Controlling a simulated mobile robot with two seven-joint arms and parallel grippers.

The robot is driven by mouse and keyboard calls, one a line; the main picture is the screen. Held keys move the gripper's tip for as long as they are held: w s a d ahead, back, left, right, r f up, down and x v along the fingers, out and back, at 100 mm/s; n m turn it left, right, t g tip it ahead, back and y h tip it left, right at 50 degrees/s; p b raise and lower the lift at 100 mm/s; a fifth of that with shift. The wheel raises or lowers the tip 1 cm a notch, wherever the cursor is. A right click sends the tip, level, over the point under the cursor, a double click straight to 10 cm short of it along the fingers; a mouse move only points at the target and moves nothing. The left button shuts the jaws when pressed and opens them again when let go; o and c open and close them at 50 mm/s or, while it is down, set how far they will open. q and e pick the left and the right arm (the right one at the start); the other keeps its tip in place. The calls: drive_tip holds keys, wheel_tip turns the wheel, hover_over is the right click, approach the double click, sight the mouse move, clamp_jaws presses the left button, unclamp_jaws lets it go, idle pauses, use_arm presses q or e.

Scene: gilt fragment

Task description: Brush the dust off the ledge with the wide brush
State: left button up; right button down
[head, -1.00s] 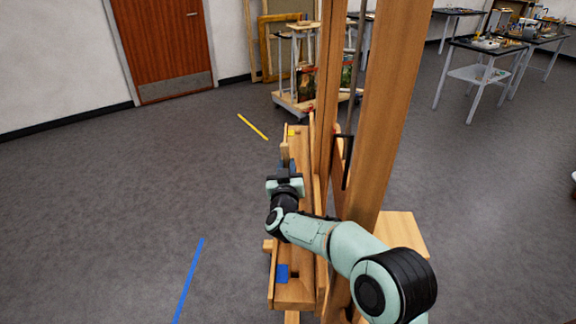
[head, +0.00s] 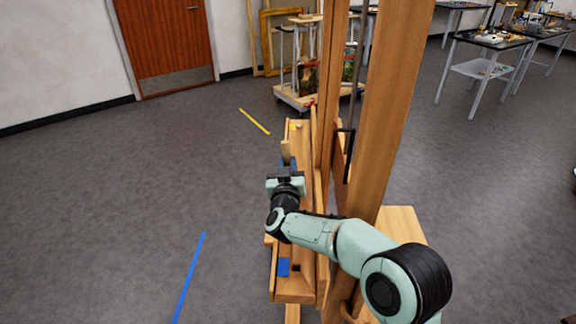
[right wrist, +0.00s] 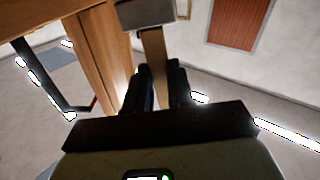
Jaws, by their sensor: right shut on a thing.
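The ledge (head: 312,285) is the long wooden tray of an easel, running away from me in the head view. My right gripper (head: 286,169) is over its middle to far part, shut on the wooden handle of the brush (head: 286,150). In the right wrist view the handle (right wrist: 154,58) stands between the two dark fingers (right wrist: 160,88), with a wider pale-grey part (right wrist: 150,12) at its far end. I cannot tell whether the bristles touch the ledge, and no dust can be made out. My left gripper is out of view.
A blue patch (head: 283,267) marks the ledge's near end and a yellow one (head: 295,127) its far end. Tall easel posts (head: 385,110) rise just right of the ledge. A loaded cart (head: 300,100) stands behind. The floor to the left is open.

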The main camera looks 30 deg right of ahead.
sight(288, 143)
wheel_tip(288, 143, up, 6)
drive_tip(key=p, duration=0.4)
use_arm(q)
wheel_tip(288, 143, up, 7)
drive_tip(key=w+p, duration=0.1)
drive_tip(key=p, duration=0.1)
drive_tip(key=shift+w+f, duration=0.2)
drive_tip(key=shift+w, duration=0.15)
use_arm(e)
wheel_tip(288, 143, up, 2)
drive_tip(key=shift+w+r, duration=0.1)
drive_tip(key=shift+r, duration=0.1)
drive_tip(key=shift+s+d, duration=0.1)
drive_tip(key=shift+s, duration=0.1)
